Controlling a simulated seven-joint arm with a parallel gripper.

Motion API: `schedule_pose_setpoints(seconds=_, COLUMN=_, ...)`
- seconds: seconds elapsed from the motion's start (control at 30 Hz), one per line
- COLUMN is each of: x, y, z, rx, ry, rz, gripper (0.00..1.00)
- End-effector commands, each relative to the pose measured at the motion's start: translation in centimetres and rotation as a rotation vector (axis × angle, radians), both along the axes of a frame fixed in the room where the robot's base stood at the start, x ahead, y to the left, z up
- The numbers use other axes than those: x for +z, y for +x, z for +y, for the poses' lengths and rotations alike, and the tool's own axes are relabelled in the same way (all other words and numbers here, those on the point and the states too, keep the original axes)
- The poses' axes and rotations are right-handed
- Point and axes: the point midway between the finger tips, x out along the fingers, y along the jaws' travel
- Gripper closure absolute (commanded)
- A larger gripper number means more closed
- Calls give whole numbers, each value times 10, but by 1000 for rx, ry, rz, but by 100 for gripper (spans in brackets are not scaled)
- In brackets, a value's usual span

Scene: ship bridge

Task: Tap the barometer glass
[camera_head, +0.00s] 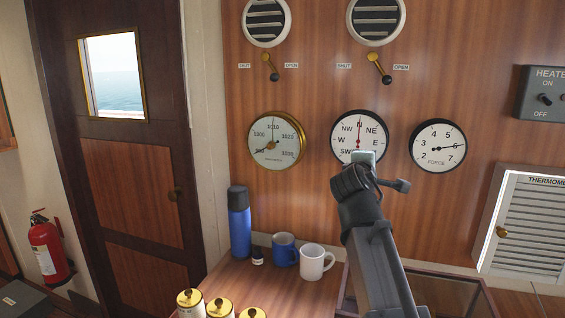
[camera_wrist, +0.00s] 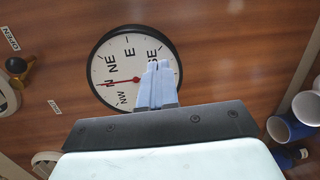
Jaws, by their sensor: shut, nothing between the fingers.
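The barometer (camera_head: 277,140) is a round brass-rimmed gauge with a pale face marked about 1000 to 1030, on the wood wall left of centre in the head view. It does not show in the wrist view. My gripper (camera_head: 363,158) is shut and empty, in front of the lower part of the black-rimmed compass-lettered dial (camera_head: 358,128), to the right of the barometer. In the wrist view, the pale blue fingers (camera_wrist: 156,68) lie together over that dial (camera_wrist: 112,68). I cannot tell whether they touch it.
A FORCE dial (camera_head: 438,146) is to the right. Vent levers (camera_head: 271,68) (camera_head: 379,69) project above. On the counter below stand a blue flask (camera_head: 239,222), a blue mug (camera_head: 284,249) and a white mug (camera_head: 312,264). The wall between barometer and compass-lettered dial is clear.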

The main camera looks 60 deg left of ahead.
Motion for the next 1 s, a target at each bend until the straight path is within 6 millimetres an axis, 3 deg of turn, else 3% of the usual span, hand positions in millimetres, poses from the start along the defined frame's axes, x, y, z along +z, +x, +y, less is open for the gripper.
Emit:
schedule_pose_setpoints(seconds=0.2, x=-11, y=-65, z=39, rx=76, ry=-310, rz=-275, gripper=100)
schedule_pose_setpoints(seconds=0.6, x=-26, y=-184, z=89, rx=169, ry=-826, rz=-802, gripper=100)
schedule_pose_setpoints(seconds=0.8, x=-29, y=-222, z=100, rx=181, ry=-984, rz=-976, gripper=100)
schedule_pose_setpoints(seconds=1.0, x=-31, y=-237, z=104, rx=184, ry=-1049, rz=-1047, gripper=100)
